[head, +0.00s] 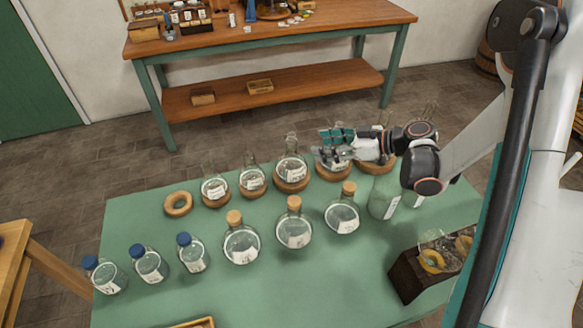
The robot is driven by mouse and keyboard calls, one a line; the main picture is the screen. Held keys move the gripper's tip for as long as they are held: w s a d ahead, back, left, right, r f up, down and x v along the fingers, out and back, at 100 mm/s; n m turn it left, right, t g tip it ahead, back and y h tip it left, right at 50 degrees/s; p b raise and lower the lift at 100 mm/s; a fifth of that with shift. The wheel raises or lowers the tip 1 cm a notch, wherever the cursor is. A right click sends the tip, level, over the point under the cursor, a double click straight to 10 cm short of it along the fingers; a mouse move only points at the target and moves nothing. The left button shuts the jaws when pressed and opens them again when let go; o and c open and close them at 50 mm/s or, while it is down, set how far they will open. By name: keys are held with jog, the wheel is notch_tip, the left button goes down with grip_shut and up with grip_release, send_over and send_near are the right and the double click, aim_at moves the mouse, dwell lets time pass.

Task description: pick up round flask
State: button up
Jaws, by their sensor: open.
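Several round flasks stand on the green table (270,290). Three corked ones form the middle row: a left one (241,246), a middle one (294,233) and a right one (342,217). Behind them, clear flasks sit on cork rings: a small one (214,188), another (252,181) and a larger one (291,172). My gripper (322,146) is open, its fingers pointing left over the back row, just right of the larger flask. It partly hides another flask on a cork ring (334,174) below it. I cannot tell whether the gripper touches that flask.
An empty cork ring (178,203) lies at the back left. Blue-capped bottles (149,264) line the left side. Clear bottles (384,198) and a dark wooden rack (408,275) stand at the right. A wooden bench (270,42) is behind. The table's front middle is clear.

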aim_at(291, 146)
jog(key=b+x, duration=0.3)
jog(key=x, duration=0.8)
jog(key=shift+w+a, duration=0.15)
jog(key=shift+a, duration=0.15)
jog(key=shift+r, duration=0.1)
jog(key=shift+c, duration=0.2)
grip_shut()
